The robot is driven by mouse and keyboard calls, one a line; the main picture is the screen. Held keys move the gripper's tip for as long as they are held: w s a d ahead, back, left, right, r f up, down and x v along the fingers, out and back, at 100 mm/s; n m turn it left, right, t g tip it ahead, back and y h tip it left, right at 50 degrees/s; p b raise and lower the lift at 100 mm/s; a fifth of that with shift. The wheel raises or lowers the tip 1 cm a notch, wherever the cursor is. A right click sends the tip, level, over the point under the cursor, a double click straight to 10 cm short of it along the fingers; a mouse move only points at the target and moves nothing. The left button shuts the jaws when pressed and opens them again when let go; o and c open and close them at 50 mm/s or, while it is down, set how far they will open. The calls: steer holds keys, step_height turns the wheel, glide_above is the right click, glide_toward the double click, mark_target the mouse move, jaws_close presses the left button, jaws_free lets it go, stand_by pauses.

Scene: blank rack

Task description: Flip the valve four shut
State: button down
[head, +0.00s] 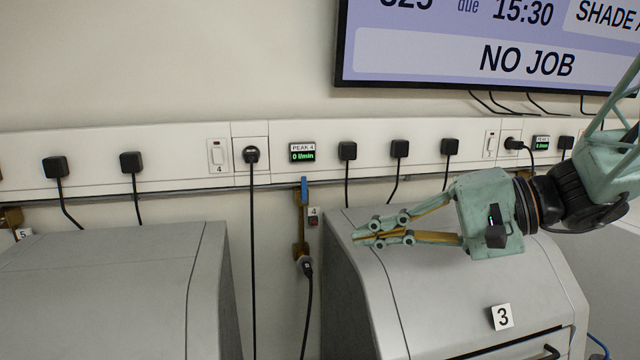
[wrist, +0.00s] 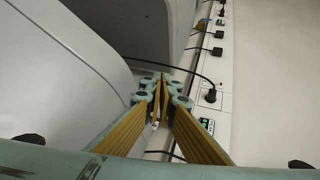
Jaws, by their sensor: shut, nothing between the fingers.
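Valve four (head: 300,235) is a brass valve on the wall below the white trunking, between the two grey machines. Its blue lever (head: 304,190) points straight up, in line with the brass body. A tag marked 4 (head: 313,211) is beside it. My gripper (head: 355,238) is to the right of the valve in the head view, pointing left, in front of machine 3. Its fingers are shut with nothing between them and are apart from the lever. The shut fingertips also show in the wrist view (wrist: 162,78), where I cannot make out the valve clearly.
Machine 3 (head: 450,300) is below my gripper, and another grey machine (head: 100,300) stands at left. A display marked PEAK 4 (head: 302,153) reads 0 l/min above the valve. Black cables (head: 253,250) hang beside the valve. A large screen (head: 480,50) is above.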

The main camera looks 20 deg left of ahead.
mark_target(304, 190)
steer(key=w+t+y, duration=0.1)
steer(key=w, duration=0.4)
steer(key=w+r+m+t+y+p, duration=0.1)
steer(key=w, duration=0.4)
steer(key=w+a+r+t+y+p, duration=0.1)
steer(key=w, duration=0.4)
steer(key=shift+w+r+m+t, duration=0.15)
steer(key=shift+w+m+t, duration=0.1)
steer(key=shift+m+t, duration=0.15)
steer(key=shift+w, duration=0.65)
steer(key=shift+a, duration=0.1)
steer(key=shift+p+x, duration=0.3)
steer(key=shift+x, duration=1.1)
steer(key=x, duration=0.4)
steer(key=p+x, duration=0.1)
steer(key=x, duration=0.2)
steer(key=shift+a+r, duration=0.1)
steer(key=shift+r, duration=0.25)
steer(key=shift+s+a+p, duration=0.25)
steer(key=shift+s+a, duration=0.25)
steer(key=shift+a, duration=0.3)
steer(key=shift+s+a+p, duration=0.25)
steer(key=shift+s+a, duration=0.2)
steer(key=shift+a, duration=0.4)
steer(key=shift+s+b, duration=0.1)
steer(key=shift+b, duration=0.25)
